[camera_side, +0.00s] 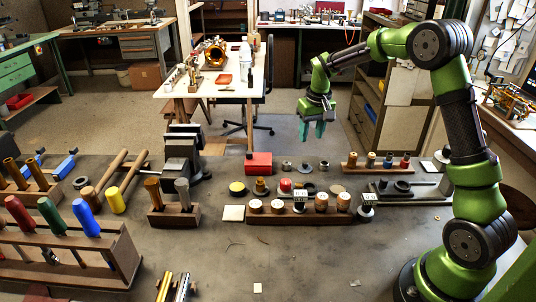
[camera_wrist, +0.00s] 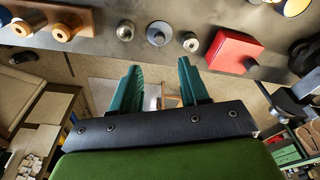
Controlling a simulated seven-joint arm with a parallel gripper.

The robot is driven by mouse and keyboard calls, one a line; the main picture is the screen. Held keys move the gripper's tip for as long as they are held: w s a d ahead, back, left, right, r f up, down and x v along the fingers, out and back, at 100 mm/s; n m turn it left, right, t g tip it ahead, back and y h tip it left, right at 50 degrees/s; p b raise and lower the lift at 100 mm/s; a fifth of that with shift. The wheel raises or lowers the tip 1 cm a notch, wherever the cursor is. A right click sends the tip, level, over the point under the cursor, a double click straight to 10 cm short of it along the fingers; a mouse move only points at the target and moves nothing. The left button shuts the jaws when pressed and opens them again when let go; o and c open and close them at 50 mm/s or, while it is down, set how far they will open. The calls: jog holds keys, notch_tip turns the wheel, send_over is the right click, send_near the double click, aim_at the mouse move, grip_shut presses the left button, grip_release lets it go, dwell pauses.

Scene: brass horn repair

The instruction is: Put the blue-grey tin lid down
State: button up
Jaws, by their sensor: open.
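A red box (camera_side: 258,163) and several small metal parts (camera_side: 305,167) stand near the bench's far edge. A wooden block (camera_side: 297,217) with white-topped pieces is in front, and a peg rack (camera_side: 376,167) is at right. The front middle of the bench is mostly clear.

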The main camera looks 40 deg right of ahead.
jog(key=s+a+r+t, duration=0.2)
jog(key=s+a+r, duration=0.6)
jog(key=a+r, duration=0.25)
jog(key=s+a+r+t+y, duration=0.1)
jog(key=s+a, duration=0.3)
jog(key=s, duration=0.3)
jog(key=s+a+t+y, duration=0.1)
jog(key=s+a, duration=0.3)
jog(key=s, duration=0.4)
jog(key=shift+r+n+t+y, duration=0.3)
jog(key=shift+r+t+y, duration=0.1)
jog(key=shift+t, duration=0.4)
